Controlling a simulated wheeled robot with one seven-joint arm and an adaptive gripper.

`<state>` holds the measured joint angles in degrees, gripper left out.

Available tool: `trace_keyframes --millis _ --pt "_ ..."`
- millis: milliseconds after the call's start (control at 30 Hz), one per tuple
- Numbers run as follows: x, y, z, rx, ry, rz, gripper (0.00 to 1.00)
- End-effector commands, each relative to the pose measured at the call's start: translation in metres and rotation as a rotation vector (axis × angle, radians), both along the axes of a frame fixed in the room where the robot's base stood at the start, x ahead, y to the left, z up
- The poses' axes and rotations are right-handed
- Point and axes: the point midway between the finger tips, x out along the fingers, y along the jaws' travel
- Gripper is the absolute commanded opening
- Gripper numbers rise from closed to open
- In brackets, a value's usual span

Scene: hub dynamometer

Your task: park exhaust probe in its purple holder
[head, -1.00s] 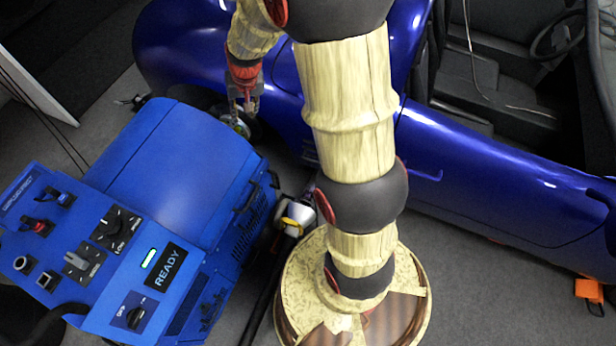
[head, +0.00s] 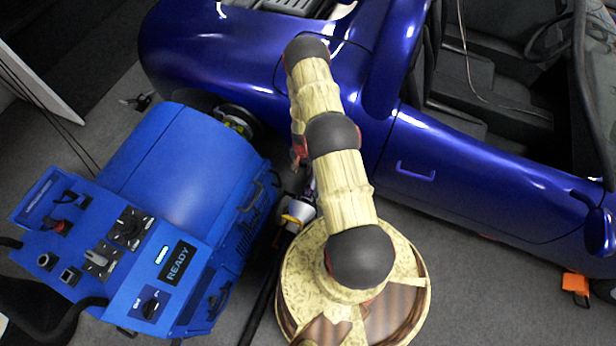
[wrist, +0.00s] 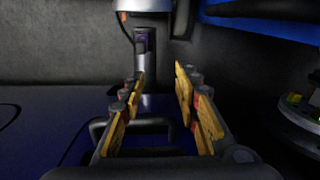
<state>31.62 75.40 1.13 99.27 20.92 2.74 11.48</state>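In the wrist view my gripper (wrist: 159,78) is open, its yellow-padded fingers apart and nothing held between them. My arm hides most of my gripper there.
The blue dynamometer (head: 185,165) with its READY panel stands at left. A dark handle (wrist: 98,132) on a blue surface is close below my fingers. The blue car (head: 470,185) fills the back and right. A wheel hub (head: 236,118) sits between machine and car.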

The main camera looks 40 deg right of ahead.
Motion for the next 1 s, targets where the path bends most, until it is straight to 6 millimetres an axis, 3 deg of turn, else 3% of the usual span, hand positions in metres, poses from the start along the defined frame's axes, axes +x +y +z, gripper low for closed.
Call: trace_keyframes --millis 100,233,567,1000 --pt "-0.024 0.000 -0.029 0.002 0.021 -0.037 0.32" --pt "-0.036 0.000 -0.044 0.001 0.031 -0.058 0.32" --pt "-0.038 0.001 -0.063 0.001 0.033 -0.063 0.32" --pt "-0.039 0.001 -0.109 0.002 0.034 -0.062 0.32"
